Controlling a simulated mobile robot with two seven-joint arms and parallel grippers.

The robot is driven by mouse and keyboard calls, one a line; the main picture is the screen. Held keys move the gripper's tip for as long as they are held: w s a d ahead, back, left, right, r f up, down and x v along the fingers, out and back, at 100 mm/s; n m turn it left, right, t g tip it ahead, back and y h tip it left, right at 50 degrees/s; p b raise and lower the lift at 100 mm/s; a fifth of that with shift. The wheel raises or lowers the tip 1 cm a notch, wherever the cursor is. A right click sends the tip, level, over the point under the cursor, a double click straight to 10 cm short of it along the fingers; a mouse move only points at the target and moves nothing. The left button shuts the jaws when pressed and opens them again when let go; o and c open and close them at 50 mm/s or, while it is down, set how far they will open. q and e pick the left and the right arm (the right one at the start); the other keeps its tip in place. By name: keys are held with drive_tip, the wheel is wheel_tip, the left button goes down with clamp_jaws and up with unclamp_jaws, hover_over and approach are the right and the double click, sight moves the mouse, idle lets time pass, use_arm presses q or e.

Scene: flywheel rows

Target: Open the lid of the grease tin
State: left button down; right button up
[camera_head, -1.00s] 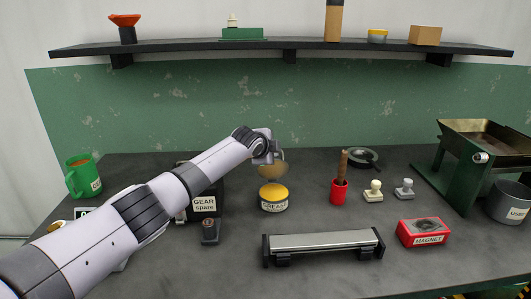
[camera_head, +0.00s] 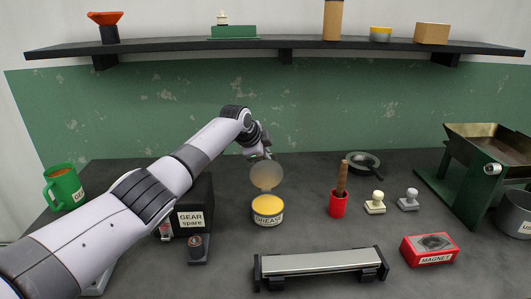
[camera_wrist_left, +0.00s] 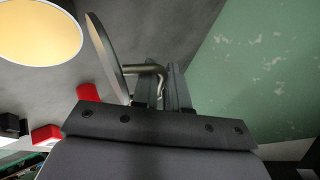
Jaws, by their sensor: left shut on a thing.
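The grease tin (camera_head: 268,211) stands on the bench, its round top uncovered and pale yellow grease showing inside. Its lid (camera_head: 266,177) stands steeply tilted up at the tin's back, its tan face toward me. My left gripper (camera_head: 263,154) is behind and above the lid. In the left wrist view, the fingers (camera_wrist_left: 163,85) are shut on a bent metal handle (camera_wrist_left: 148,70) on the lid's outer side. The lid shows there nearly edge-on (camera_wrist_left: 104,58), beside the tin's open top (camera_wrist_left: 38,28). My right gripper is not in view.
A black gear box (camera_head: 190,219) stands left of the tin. A red holder with a wooden-handled tool (camera_head: 338,204) and stamps (camera_head: 375,203) stand to the right. A silver bar on a stand (camera_head: 320,262) lies in front. A shelf (camera_head: 275,46) runs above.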

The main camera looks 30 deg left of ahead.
use_arm(q)
drive_tip(key=shift+s+f, duration=0.1)
drive_tip(key=shift+f, duration=0.05)
drive_tip(key=c, duration=1.5)
unclamp_jaws()
drive_tip(key=shift+v, duration=3.55)
